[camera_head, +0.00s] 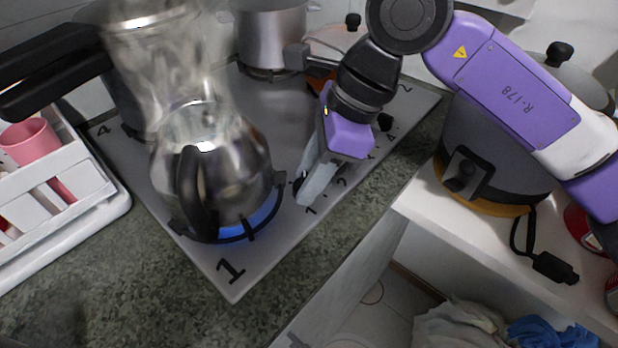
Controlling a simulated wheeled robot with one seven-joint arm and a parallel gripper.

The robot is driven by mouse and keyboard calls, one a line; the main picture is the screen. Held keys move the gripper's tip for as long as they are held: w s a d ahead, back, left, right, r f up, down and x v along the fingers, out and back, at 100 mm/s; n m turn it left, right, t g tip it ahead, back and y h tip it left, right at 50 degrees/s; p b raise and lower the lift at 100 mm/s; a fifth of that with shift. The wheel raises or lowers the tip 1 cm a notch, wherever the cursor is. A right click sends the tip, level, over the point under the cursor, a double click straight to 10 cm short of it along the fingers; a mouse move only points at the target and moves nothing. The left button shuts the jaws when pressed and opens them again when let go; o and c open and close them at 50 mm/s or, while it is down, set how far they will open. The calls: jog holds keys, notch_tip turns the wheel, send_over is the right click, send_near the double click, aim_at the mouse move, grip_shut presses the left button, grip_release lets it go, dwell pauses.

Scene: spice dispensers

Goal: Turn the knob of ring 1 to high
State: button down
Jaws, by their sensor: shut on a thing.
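The stove top (205,265) is a grey plate with burner numbers; a large 1 marks its front corner. A blue flame (262,215) burns at ring 1 under a shiny metal kettle (235,165) with a black handle. The small dark knob of ring 1 (298,183) sits on the right edge of the plate, near a small printed 1. My gripper (304,192) reaches down from above and is shut on this knob. Its fingers cover most of the knob, so its pointer is hidden.
Another knob (385,122) stands farther back along the edge. A tall metal pot (150,60) and a saucepan (270,35) stand behind the kettle. A white rack (75,225) is at the left. A grey cooker (490,150) stands on a white shelf at the right.

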jog(key=shift+m, duration=0.4)
jog(key=c, duration=0.9)
grip_release()
jog(key=shift+c, duration=0.2)
jog(key=shift+r, duration=0.1)
jog(key=v, duration=0.7)
jog(key=shift+d+r, duration=0.25)
jog(key=shift+r, duration=0.05)
jog(key=shift+s, duration=0.1)
